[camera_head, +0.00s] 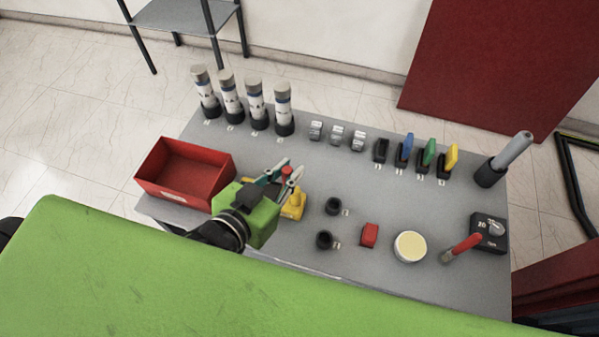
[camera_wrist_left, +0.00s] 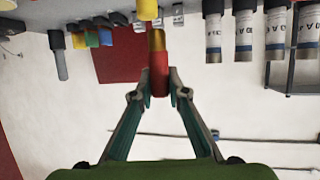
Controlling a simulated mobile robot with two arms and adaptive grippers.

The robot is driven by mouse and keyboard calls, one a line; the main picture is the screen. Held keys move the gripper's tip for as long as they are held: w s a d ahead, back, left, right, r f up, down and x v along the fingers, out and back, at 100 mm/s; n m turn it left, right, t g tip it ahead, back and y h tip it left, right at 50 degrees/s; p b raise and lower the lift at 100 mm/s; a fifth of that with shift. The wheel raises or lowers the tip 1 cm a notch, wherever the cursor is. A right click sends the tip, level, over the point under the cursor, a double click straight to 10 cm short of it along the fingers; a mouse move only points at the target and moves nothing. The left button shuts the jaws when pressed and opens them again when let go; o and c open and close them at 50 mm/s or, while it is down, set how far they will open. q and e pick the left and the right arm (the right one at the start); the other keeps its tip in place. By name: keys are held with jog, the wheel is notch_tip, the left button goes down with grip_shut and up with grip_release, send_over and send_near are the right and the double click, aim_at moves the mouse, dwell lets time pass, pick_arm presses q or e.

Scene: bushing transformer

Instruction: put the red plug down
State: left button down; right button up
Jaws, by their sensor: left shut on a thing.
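My left gripper (camera_head: 288,170) is over the left half of the grey table, near the red bin. Its fingers are shut on the red plug (camera_wrist_left: 159,80), which has a yellowish end pointing away from the gripper in the left wrist view. In the head view only a small red part of the plug (camera_head: 287,172) shows between the fingers. A yellow stand (camera_head: 294,204) is on the table just below and beside the gripper, partly hidden by it. Whether plug and stand touch I cannot tell. My right gripper is not in view.
The red bin (camera_head: 168,183) looks empty. Several bushings (camera_head: 256,105) stand along the back left. Two black holders (camera_head: 333,206), a red block (camera_head: 369,235), a round cream-topped tin (camera_head: 410,247) and a red-handled tool (camera_head: 462,248) are to the right. Bare table lies between the rows.

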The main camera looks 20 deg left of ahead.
pick_arm(q)
jog(key=w+a+f, duration=0.1)
jog(key=w+f, duration=0.2)
jog(key=w, duration=0.1)
jog(key=w+a+f, duration=0.1)
jog(key=w+f, duration=0.2)
jog(key=w, duration=0.1)
jog(key=w+a+f, duration=0.1)
jog(key=w+f, duration=0.2)
jog(key=w, duration=0.1)
jog(key=shift+a, duration=0.2)
notch_tip(320, 180, down, 3)
jog(key=shift+f, duration=0.2)
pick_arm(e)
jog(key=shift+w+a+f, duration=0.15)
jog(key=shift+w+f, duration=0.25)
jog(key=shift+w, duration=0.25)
pick_arm(q)
jog(key=shift+f, duration=0.15)
jog(key=c, duration=2)
grip_release()
